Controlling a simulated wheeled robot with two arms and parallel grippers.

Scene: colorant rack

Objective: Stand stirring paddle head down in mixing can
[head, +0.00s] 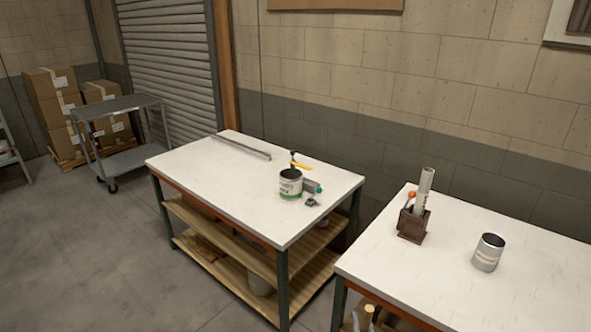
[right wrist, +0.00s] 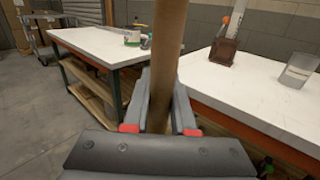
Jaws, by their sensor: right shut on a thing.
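My right gripper (right wrist: 162,90) shows in the right wrist view, shut on a brown wooden shaft, taken as the stirring paddle (right wrist: 168,35). The shaft runs up out of the top of the picture, so I cannot see its head. An open grey metal can (head: 488,252) stands upright on the right table; it also shows in the right wrist view (right wrist: 298,71). Another open can, with a green and white label (head: 290,184), stands on the left table. I cannot tell which is the mixing can. The held shaft is apart from both. My left gripper is not in view.
A brown holder (head: 412,226) with a pale tube and an orange-tipped tool stands left of the metal can. Small items lie beside the labelled can, and a long metal bar (head: 241,148) lies behind. A gap separates the left table (head: 215,185) and right table (head: 400,283).

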